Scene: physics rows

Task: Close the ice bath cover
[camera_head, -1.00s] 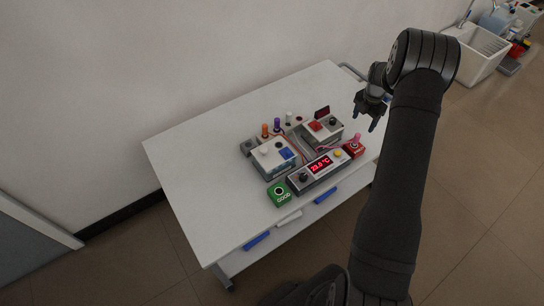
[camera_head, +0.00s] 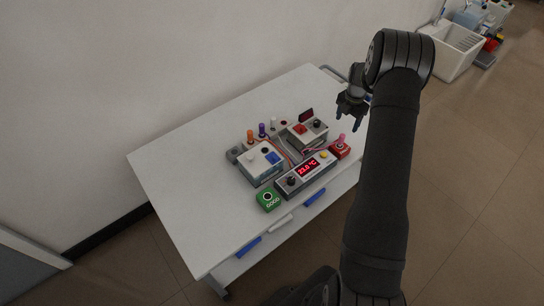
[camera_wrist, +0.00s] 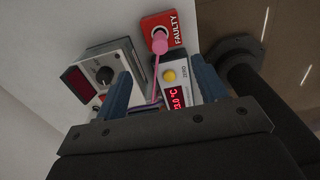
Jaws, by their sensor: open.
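A box with pale blue sides (camera_head: 262,178) stands on the left of the equipment group in the head view. Its light top carries a white knob and a blue square; this looks like the ice bath with its cover. The picture is too small to tell how far the cover is open. My gripper (camera_head: 349,118) is open and empty, above the right end of the table and away from that box. In the wrist view its two blue-grey fingers (camera_wrist: 160,70) are apart, with the controller and red FAULTY block beyond them. The ice bath is not visible there.
The controller (camera_head: 292,187) has a red display, black knob and yellow button. A green GOOD block (camera_head: 267,199) and red FAULTY block (camera_head: 340,151) flank it. A box with a red square (camera_head: 301,129) stands behind, near orange and purple pieces. The table's left part (camera_head: 190,180) is clear.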

